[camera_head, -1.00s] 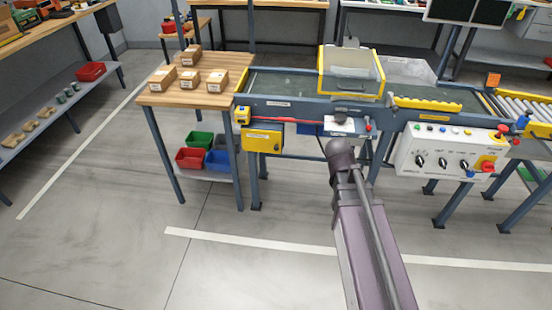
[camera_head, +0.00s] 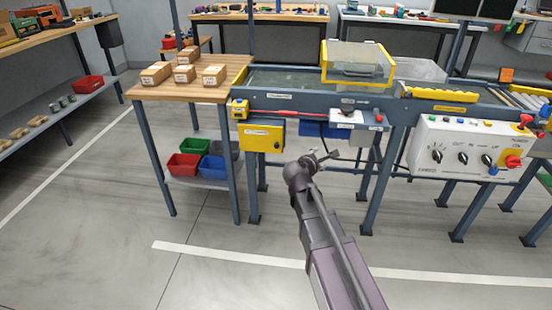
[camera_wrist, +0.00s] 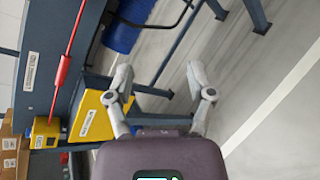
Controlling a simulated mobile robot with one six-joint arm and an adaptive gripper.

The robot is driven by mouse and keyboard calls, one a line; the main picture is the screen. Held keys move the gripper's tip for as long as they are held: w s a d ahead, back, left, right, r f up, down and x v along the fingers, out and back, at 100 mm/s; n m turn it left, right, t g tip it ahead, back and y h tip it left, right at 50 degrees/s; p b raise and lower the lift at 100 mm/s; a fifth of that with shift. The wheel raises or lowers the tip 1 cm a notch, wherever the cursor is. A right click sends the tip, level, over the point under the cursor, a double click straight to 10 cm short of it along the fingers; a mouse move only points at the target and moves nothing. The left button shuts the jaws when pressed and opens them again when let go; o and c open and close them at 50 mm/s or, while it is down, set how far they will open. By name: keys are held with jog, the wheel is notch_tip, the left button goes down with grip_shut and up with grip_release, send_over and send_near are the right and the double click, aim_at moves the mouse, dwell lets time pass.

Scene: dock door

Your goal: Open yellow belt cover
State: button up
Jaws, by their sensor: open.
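The yellow belt cover (camera_head: 384,66) is a clear hood with a yellow frame. It sits over the conveyor belt in the head view, with a dark handle on its front panel. It looks lowered onto the conveyor. My gripper (camera_head: 325,156) is in front of the conveyor and below the cover, apart from it. In the wrist view my gripper (camera_wrist: 158,84) has its two fingers spread wide with nothing between them. The cover itself is not visible in the wrist view.
A yellow box (camera_head: 264,135) hangs under the conveyor's left end; it also shows in the wrist view (camera_wrist: 92,118). A control panel (camera_head: 465,150) is at right. A wooden table (camera_head: 190,95) bears cartons at left. Floor in front is clear.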

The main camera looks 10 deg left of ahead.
aim_at(277, 147)
jog(key=w+a+f+n+t+y+b, duration=0.2)
jog(key=a+f+n+b, duration=0.2)
jog(key=a+n+b, duration=0.2)
jog(key=w+a+f+n+t+y+b, duration=0.1)
jog(key=a+f+n+t+y+b, duration=0.2)
jog(key=a+n+b, duration=0.4)
jog(key=a+f, duration=0.1)
jog(key=a, duration=0.2)
jog(key=shift+w+a+f+n, duration=0.2)
jog(key=shift+w+a+n, duration=0.15)
jog(key=shift+w+n, duration=0.05)
jog(key=shift+w, duration=0.1)
jog(key=w, duration=1.3)
jog(key=shift+w+d, duration=0.25)
jog(key=shift+w, duration=0.1)
jog(key=shift+c, duration=0.2)
